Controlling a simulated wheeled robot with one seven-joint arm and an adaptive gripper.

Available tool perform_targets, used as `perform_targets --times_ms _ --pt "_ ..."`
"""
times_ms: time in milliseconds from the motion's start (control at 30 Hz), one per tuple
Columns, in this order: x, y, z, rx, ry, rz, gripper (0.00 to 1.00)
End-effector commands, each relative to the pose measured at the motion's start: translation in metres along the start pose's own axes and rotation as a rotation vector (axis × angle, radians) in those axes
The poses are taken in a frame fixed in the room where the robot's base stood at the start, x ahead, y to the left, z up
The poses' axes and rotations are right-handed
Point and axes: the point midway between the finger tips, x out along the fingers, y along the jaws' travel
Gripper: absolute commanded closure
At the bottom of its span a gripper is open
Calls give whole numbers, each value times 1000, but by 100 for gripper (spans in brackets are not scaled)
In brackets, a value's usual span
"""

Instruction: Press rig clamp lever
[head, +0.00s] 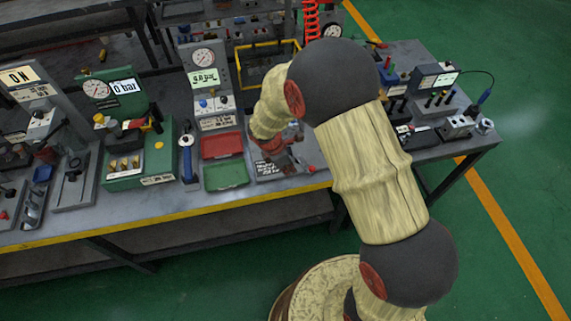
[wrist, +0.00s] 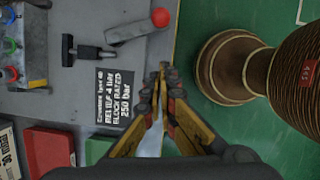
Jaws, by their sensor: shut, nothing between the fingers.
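In the wrist view a grey lever (wrist: 132,31) with a red ball knob (wrist: 160,17) lies near the bench's front edge, at the top of the picture. I take it to be the clamp lever. The red knob also shows in the head view (head: 311,169), to the right of a small printed plate. My gripper (wrist: 163,72) is shut and empty, its fingertips apart from the knob in the picture. The height between them is hard to judge. In the head view my arm hides most of the gripper and part of the rig.
A black T-handle (wrist: 68,50) and a printed relief plate (wrist: 114,98) sit beside the lever. A red tray (head: 222,146) and green tray (head: 225,175) lie to the left. The gauge stand (head: 205,85) rises behind. Green floor is open beyond the bench edge.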

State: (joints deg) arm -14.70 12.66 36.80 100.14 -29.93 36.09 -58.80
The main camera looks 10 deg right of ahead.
Motion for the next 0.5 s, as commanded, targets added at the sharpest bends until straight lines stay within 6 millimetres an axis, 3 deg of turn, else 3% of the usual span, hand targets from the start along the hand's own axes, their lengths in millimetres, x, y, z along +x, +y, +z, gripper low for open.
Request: perform_targets --times_ms 67,300,500 --pt "17 -1 0 -1 0 -2 100" --pt "28 0 29 2 0 1 100" --pt "31 0 35 -1 0 1 100"
